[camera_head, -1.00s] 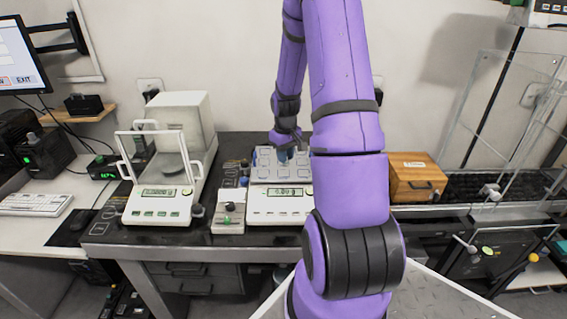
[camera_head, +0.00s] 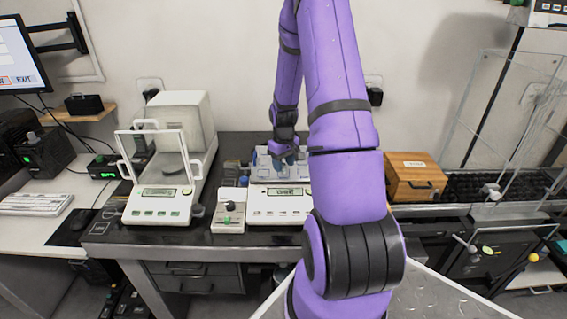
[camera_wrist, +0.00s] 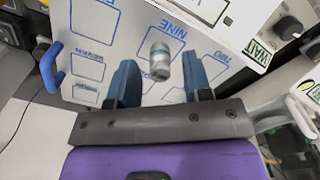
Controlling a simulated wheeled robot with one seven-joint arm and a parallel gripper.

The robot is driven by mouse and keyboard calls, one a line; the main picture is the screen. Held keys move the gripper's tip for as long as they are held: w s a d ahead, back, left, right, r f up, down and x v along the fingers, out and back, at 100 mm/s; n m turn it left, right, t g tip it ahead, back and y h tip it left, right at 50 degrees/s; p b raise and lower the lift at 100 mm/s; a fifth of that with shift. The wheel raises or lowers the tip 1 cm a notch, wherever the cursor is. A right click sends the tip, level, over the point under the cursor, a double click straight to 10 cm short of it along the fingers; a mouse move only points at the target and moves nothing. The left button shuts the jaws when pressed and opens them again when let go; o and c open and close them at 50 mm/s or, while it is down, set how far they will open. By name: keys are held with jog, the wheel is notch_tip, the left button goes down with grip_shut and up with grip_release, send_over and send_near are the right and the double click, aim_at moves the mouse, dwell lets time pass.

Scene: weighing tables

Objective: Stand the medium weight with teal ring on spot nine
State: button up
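A small grey metal weight (camera_wrist: 160,61) shows in the wrist view in the square outlined in blue and labelled NINE. My gripper (camera_wrist: 160,72) is open, with a blue finger on each side of the weight and a visible gap to each. The white balance (camera_head: 281,207) carries the marked plate (camera_wrist: 105,17). In the head view my gripper (camera_head: 284,156) is low over this plate, and the weight cannot be made out there.
Several small dark and blue pieces (camera_head: 231,177) stand left of the balance. A second balance (camera_head: 160,202) stands further left, and a wooden box (camera_head: 414,178) stands to the right.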

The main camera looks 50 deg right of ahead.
notch_tip(320, 180, up, 12)
jog(key=s+a+r+n+t+h, duration=0.1)
jog(key=s+a+r+t, duration=0.15)
jog(key=a+r, duration=1.45)
jog(key=s+a+r+t, duration=0.1)
jog(key=s+a+r, duration=0.2)
jog(key=s+a, duration=0.4)
jog(key=s+a+r+n+t+y, duration=0.1)
jog(key=s+a+r, duration=0.3)
jog(key=s+a, duration=0.3)
jog(key=shift+s+t, duration=0.35)
jog(key=shift+s, duration=0.75)
